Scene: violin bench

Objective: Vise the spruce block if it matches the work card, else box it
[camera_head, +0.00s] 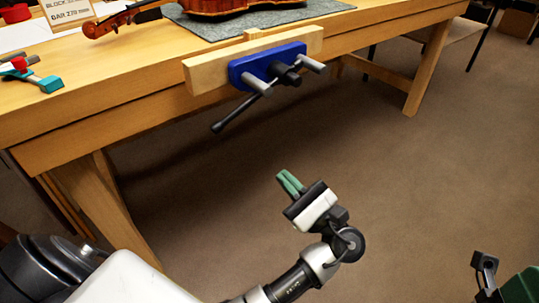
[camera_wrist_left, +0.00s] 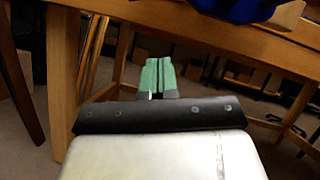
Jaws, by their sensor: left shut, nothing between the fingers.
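The bench vise (camera_head: 240,72) is on the front edge of the bench, with a blue body, a pale wooden jaw and a dark handle. Its blue part also shows at the top of the left wrist view (camera_wrist_left: 235,8). The work card (camera_head: 68,10) stands at the back left of the bench, cut by the frame; its top line begins "BLOCK" and the lower line is small. I cannot make out a spruce block in either view. My left gripper (camera_head: 290,183) is shut and empty, in the air in front of the bench and below the vise; its green fingers (camera_wrist_left: 156,75) are together.
A violin (camera_head: 230,5) lies on a grey mat (camera_head: 260,22) behind the vise. A teal tool (camera_head: 46,83) and a red item (camera_head: 19,63) lie at the bench's left. Bench legs (camera_head: 425,75) stand below. The brown floor (camera_head: 420,170) ahead is clear.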

